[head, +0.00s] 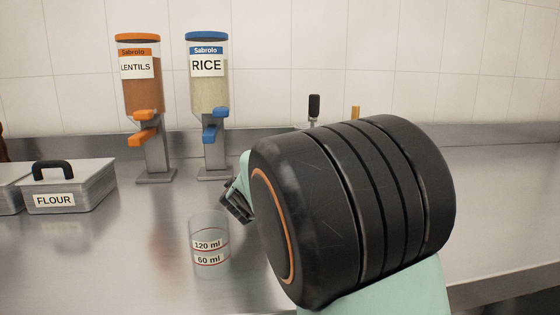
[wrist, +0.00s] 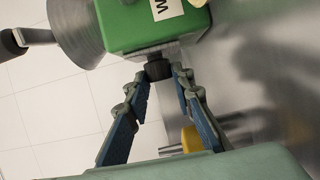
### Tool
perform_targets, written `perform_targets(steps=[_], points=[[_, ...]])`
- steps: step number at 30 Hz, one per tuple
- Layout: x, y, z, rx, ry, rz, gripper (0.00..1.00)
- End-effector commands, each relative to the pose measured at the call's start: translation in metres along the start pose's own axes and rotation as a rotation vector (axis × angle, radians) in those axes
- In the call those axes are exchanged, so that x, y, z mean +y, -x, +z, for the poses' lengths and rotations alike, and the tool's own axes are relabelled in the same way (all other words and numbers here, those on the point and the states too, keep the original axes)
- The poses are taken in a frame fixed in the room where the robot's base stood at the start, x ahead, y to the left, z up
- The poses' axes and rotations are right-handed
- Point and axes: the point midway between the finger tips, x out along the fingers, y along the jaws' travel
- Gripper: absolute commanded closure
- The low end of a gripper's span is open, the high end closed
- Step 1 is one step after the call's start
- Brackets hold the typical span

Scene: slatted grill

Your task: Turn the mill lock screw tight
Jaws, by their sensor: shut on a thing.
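In the wrist view, the mill is a green block (wrist: 150,27) with a white label, seen sideways, with a grey metal part at its left. A dark round lock screw (wrist: 158,69) sticks out of its near face on a metal plate. My gripper (wrist: 160,77) has its two fingertips closed on either side of this screw. In the head view, only part of my gripper (head: 237,204) shows at the left of my large black arm link. The mill and its screw are hidden there.
A clear measuring cup (head: 209,248) stands left of my arm. Lentils (head: 142,85) and rice (head: 208,88) dispensers stand at the back, a flour tin (head: 70,190) at the left. A black handle (head: 314,107) shows behind my arm. The metal counter right of my arm is clear.

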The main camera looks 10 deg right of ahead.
Motion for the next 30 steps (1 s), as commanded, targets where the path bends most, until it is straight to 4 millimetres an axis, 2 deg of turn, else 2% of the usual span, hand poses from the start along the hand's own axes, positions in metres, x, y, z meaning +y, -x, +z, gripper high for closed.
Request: perform_targets(steps=[16,17,21,30], points=[[-0.0017,0.0000,0.0005,-0.001,-0.007,0.012,1.00],[-0.0017,0.0000,0.0006,-0.001,-0.007,0.012,0.77],[-0.0015,-0.0001,0.0006,-0.001,-0.007,0.012,0.61],[0.0006,-0.0002,0.0004,-0.001,-0.007,0.014,0.60]])
